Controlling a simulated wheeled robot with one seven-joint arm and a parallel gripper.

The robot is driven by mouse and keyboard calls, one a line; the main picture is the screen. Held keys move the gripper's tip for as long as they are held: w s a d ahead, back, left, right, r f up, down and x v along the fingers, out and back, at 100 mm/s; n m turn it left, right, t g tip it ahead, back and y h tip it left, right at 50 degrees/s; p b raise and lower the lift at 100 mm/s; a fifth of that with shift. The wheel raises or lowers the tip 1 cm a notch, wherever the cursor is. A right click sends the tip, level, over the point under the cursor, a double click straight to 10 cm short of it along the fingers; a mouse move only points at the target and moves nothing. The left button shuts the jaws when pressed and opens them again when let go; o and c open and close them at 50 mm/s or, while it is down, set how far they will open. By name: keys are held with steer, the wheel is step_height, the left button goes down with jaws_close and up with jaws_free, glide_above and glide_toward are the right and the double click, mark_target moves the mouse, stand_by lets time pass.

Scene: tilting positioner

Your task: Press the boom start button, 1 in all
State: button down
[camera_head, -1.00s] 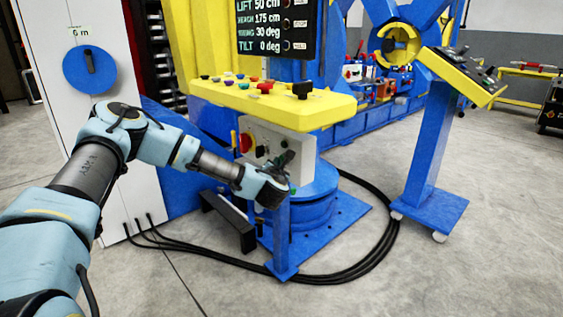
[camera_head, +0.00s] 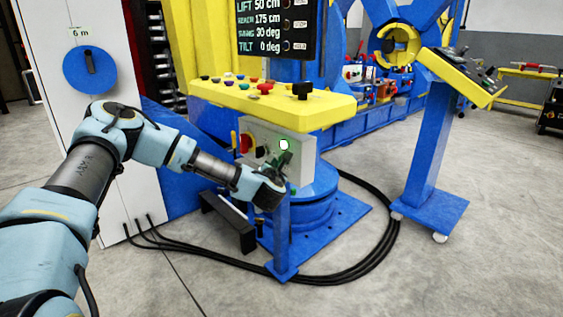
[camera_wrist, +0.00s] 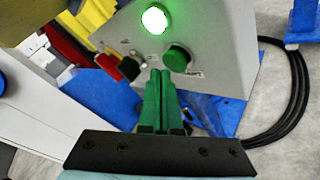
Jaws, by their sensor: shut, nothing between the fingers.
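The grey control box (camera_head: 304,152) stands below the yellow console. In the wrist view its face carries a green push button (camera_wrist: 177,58), beside a partly readable label ending in "ART". Above it a round lamp (camera_wrist: 153,19) glows green-white; the lit lamp also shows in the head view (camera_head: 284,145). My gripper (camera_wrist: 160,74) is shut and empty, its green fingers together. Its tips are just below and left of the green button in the wrist view; I cannot tell whether they touch the box. In the head view my gripper (camera_head: 282,162) partly hides the box face.
A black selector knob (camera_wrist: 130,67) and a red switch (camera_wrist: 107,62) sit left of the green button. The yellow console (camera_head: 300,108) overhangs the box. Black cables (camera_head: 372,250) curve over the floor. A blue stand (camera_head: 428,160) is at right.

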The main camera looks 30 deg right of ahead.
steer(key=shift+a, duration=0.25)
steer(key=shift+s+a, duration=0.25)
steer(key=shift+a, duration=0.95)
steer(key=shift+s+a, duration=0.25)
steer(key=shift+a, duration=0.95)
